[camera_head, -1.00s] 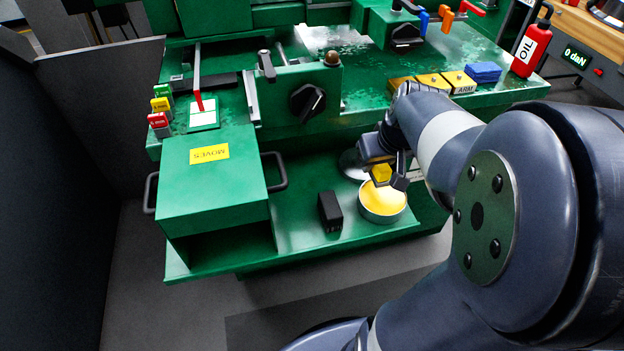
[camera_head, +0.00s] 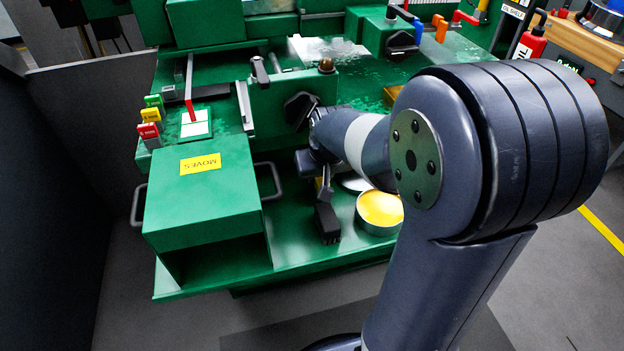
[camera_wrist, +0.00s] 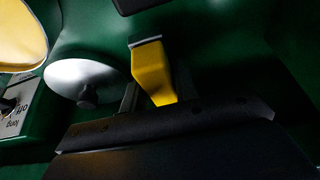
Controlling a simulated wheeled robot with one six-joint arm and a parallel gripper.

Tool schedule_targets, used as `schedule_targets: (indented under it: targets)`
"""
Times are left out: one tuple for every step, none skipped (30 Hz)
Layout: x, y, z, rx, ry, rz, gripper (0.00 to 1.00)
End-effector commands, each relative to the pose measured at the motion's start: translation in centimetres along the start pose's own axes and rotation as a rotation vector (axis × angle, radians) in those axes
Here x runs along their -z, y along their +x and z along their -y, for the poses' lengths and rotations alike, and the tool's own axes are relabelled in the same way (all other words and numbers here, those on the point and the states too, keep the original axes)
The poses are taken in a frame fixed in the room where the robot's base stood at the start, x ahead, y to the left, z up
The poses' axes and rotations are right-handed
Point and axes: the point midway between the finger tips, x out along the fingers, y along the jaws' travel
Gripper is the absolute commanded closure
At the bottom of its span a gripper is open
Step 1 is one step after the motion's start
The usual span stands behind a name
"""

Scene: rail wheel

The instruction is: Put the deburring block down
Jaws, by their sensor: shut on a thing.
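The deburring block, a yellow block with a grey end (camera_wrist: 152,72), is held between the fingers of my gripper in the wrist view. In the head view my gripper (camera_head: 321,188) is mostly hidden by my own arm, with only a sliver of yellow showing. It is over the green lower shelf (camera_head: 300,258), close to a black block (camera_head: 327,226) standing there. I cannot tell from these views whether the deburring block touches the shelf.
A round tin with yellow contents (camera_head: 380,210) stands right of the black block. A pale disc with a knob (camera_wrist: 85,80) lies near it. The green box marked MOVES (camera_head: 200,200) and its handle (camera_head: 270,180) are to the left. The shelf's front strip is clear.

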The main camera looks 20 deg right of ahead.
Motion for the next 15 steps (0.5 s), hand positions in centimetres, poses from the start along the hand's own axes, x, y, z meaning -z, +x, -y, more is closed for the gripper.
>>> schedule_targets:
  targets:
    - [0.1,0.8,0.6,0.002,-0.004,0.003,1.0]
    - [0.1,1.2,0.8,0.002,-0.004,0.003,1.0]
    - [0.2,1.7,1.1,0.001,-0.004,0.002,1.0]
    - [0.2,1.9,1.2,0.001,-0.004,0.002,1.0]
    - [0.3,2.0,1.3,0.0,-0.003,0.001,1.0]
    - [0.4,2.0,1.4,0.0,-0.002,0.0,1.0]
    - [0.4,2.0,1.4,0.0,-0.001,-0.001,1.0]
    - [0.4,1.9,1.4,0.0,-0.001,-0.001,1.0]
    - [0.4,1.9,1.4,0.0,-0.001,-0.001,1.0]
    - [0.4,1.9,1.3,0.0,-0.001,-0.001,1.0]
    - [0.4,1.9,1.3,0.0,-0.001,-0.001,1.0]
    - [0.4,1.9,1.3,0.0,-0.001,0.0,1.0]
    - [0.3,2.0,1.3,0.0,-0.001,0.0,1.0]
    - [0.3,2.1,1.3,0.0,-0.001,0.0,1.0]
    - [0.2,2.3,1.3,0.0,-0.001,0.0,1.0]
